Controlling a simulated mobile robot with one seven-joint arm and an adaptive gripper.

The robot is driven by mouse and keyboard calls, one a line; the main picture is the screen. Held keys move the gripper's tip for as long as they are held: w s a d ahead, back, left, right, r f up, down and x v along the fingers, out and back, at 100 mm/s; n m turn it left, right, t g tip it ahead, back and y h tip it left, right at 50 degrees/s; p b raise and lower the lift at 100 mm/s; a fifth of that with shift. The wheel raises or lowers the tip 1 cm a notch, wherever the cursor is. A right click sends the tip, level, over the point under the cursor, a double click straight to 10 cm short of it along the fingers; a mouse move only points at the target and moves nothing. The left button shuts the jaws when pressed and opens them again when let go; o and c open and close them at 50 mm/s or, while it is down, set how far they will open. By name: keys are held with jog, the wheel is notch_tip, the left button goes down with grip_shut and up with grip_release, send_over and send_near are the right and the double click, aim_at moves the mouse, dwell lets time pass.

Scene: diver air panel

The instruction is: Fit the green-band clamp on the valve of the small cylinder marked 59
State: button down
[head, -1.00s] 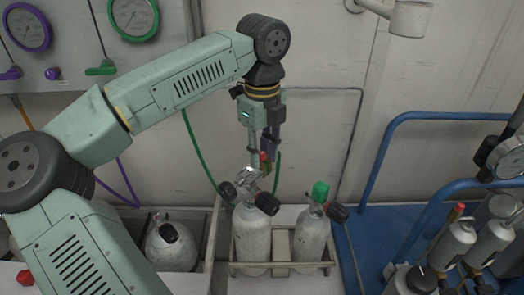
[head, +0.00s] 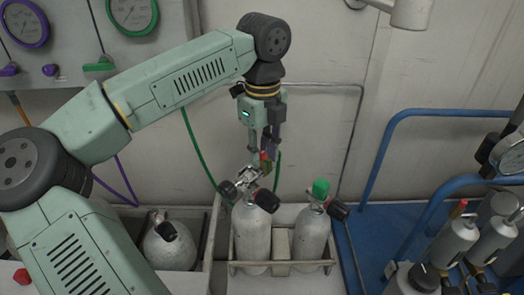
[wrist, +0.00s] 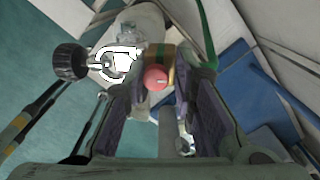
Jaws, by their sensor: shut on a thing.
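My gripper (head: 265,153) points down above the rack and is shut on the green-band clamp (head: 266,166). In the wrist view the clamp (wrist: 160,55) shows a red knob end and a gold-green band between the fingers. Its bright metal yoke (head: 247,178) is at the top of the left cylinder (head: 252,237), close to the valve with black knobs (head: 267,201). The yoke also shows in the wrist view (wrist: 115,62). I cannot tell whether it is around the valve or only in front of it. No number 59 is readable on any cylinder.
A second cylinder (head: 312,237) with a green cap (head: 320,188) stands right in the same rack (head: 283,268). Another cylinder (head: 170,246) sits in a bin at left. A green hose (head: 198,150) hangs behind. Blue rails (head: 420,118) and smaller cylinders (head: 455,243) are at right.

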jog(key=shift+f+b, duration=1.3)
jog(key=shift+b, duration=0.1)
dwell(1.1)
jog(key=c, duration=1.2)
grip_release()
jog(key=shift+c, duration=0.2)
notch_tip(320, 180, up, 12)
